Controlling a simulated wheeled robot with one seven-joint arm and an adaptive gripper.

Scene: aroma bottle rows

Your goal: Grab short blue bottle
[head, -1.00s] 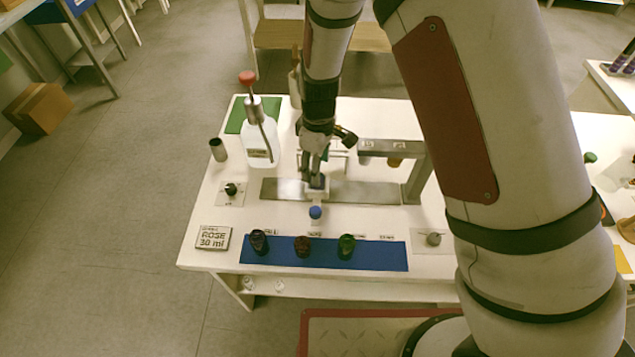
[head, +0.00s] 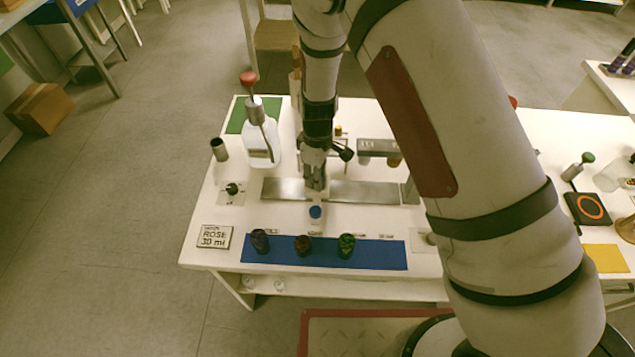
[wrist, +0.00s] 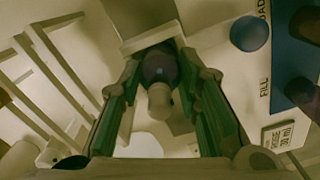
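A small dark bottle with a bluish-purple body (wrist: 160,68) and a pale round top (wrist: 159,96) shows in the wrist view between my two green-padded fingers. My gripper (wrist: 161,62) is around it, with what look like narrow gaps at both sides, so I take it as open. In the head view my gripper (head: 315,186) points down over the metal strip, and it hides the bottle there.
A blue round knob (head: 316,212) stands just in front of my gripper. Three dark bottles (head: 303,245) stand on a blue mat (head: 380,256). A white pump bottle (head: 259,145) and a metal bracket (head: 377,147) stand nearby on the white table (head: 213,200).

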